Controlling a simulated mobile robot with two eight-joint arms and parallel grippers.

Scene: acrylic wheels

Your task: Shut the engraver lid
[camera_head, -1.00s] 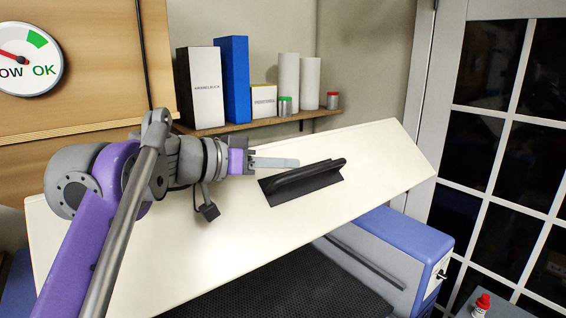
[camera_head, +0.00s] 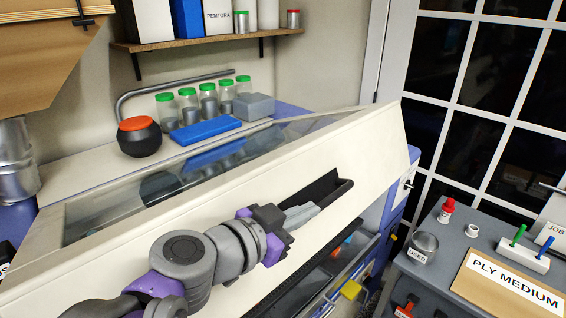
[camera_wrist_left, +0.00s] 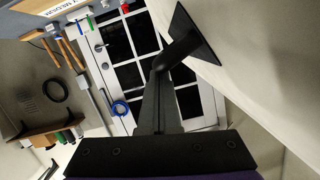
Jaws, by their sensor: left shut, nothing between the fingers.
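The engraver lid (camera_head: 375,155) is a cream panel with a glass window in its top, lowered across the machine. A dark slot-like opening shows below its front edge, so I cannot tell if it is fully seated. Its black bar handle (camera_head: 343,190) is on the front face. My left gripper (camera_head: 306,212) is shut and empty, its fingertips at the handle's left part. In the left wrist view the shut fingers (camera_wrist_left: 160,105) reach to the black handle (camera_wrist_left: 180,48), seemingly touching it. My right gripper is not in view.
Behind the lid stand green-capped jars (camera_head: 208,100), a blue block (camera_head: 206,130) and a round dark pot (camera_head: 139,138).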

